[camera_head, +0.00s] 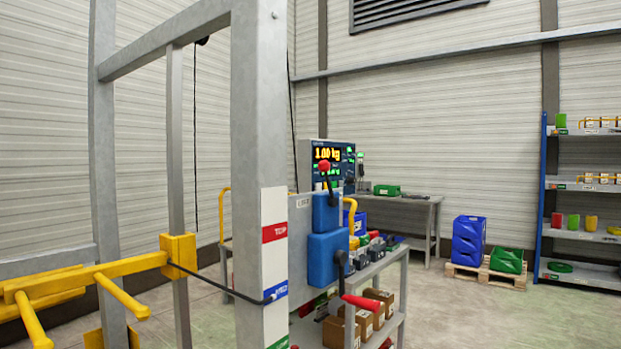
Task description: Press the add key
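A display unit (326,160) with a dark screen stands behind the grey frame, near the middle of the picture. Its yellow digits seem to read "1.00 kg", with small green and blue markings around them. I cannot make out an add key among these markings. A black lever with a red knob (324,166) rises in front of the screen and covers part of it. My gripper is not in view.
A thick grey post (259,100) stands close in front, with yellow prongs (85,279) at left. Blue boxes (327,258) and a red-handled lever (361,302) jut beside it. Cartons (376,302) sit on a low shelf.

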